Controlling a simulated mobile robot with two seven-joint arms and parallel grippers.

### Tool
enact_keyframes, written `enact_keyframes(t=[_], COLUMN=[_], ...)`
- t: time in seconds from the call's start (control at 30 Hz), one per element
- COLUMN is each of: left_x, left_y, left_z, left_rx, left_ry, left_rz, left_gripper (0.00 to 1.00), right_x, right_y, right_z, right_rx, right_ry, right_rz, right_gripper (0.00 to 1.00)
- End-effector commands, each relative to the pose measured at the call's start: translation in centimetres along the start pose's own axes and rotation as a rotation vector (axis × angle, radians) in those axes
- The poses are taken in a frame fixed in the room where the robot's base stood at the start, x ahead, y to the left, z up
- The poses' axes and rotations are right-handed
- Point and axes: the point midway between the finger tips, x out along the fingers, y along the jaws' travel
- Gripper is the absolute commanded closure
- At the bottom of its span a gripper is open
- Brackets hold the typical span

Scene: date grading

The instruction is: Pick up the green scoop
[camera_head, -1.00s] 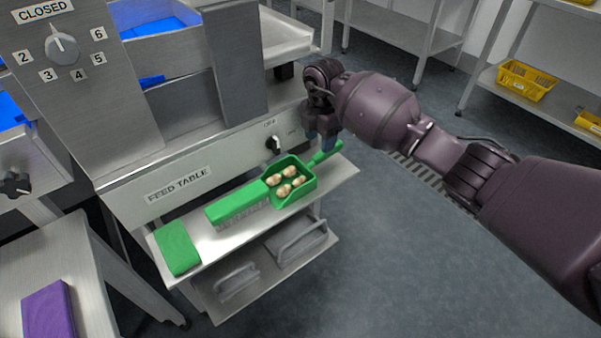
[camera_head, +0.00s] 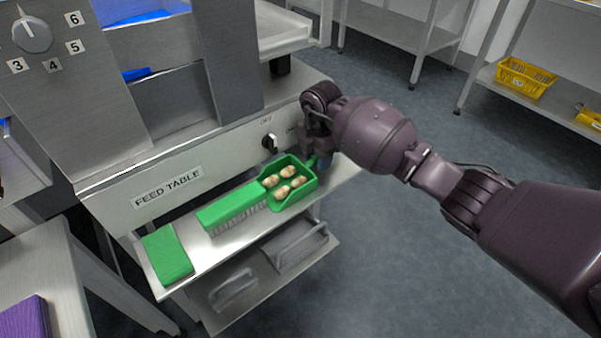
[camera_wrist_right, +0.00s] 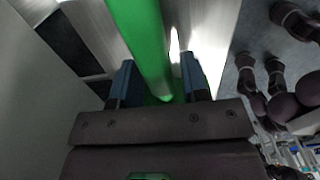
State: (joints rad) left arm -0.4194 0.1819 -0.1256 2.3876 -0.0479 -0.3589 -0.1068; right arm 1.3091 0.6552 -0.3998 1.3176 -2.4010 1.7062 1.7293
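The green scoop (camera_head: 308,187) lies on the steel shelf at the front of the feed table, with several pale brown dates (camera_head: 286,172) in its pan. Its handle points to the back right and is mostly hidden by my right gripper (camera_head: 322,158) in the head view. In the right wrist view the green handle (camera_wrist_right: 140,40) runs between the two blue fingers of my right gripper (camera_wrist_right: 155,82). The fingers are apart, with a gap visible between the handle and the right finger. My left gripper is not in view.
A green brush (camera_head: 232,205) lies left of the scoop, close to its pan. A green block (camera_head: 167,255) lies at the shelf's left end. A switch knob (camera_head: 269,143) sits on the panel behind. The floor (camera_head: 400,260) to the right is clear.

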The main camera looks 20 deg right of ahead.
Motion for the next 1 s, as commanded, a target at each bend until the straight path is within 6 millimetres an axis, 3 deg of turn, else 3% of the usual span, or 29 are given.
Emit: enact_keyframes(t=[0.03,0.27,0.67,0.77,1.0], left_x=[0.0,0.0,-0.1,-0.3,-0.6], left_y=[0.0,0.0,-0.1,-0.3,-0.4], left_z=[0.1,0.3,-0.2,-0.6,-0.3], left_rx=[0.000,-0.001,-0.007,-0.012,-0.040], left_ry=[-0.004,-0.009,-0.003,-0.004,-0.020], left_rz=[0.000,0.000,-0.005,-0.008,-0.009], left_gripper=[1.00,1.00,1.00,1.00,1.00], right_x=[0.1,0.1,-1.0,-2.5,-5.0], right_y=[0.0,0.0,-0.2,-0.5,-2.2], right_z=[0.0,0.0,0.8,1.8,6.4], right_rx=[0.000,0.000,0.001,0.002,0.004], right_ry=[0.000,0.000,-0.003,-0.004,-0.006], right_rz=[-0.001,-0.002,0.003,0.008,0.007], right_gripper=[0.67,1.00,1.00,1.00,1.00])
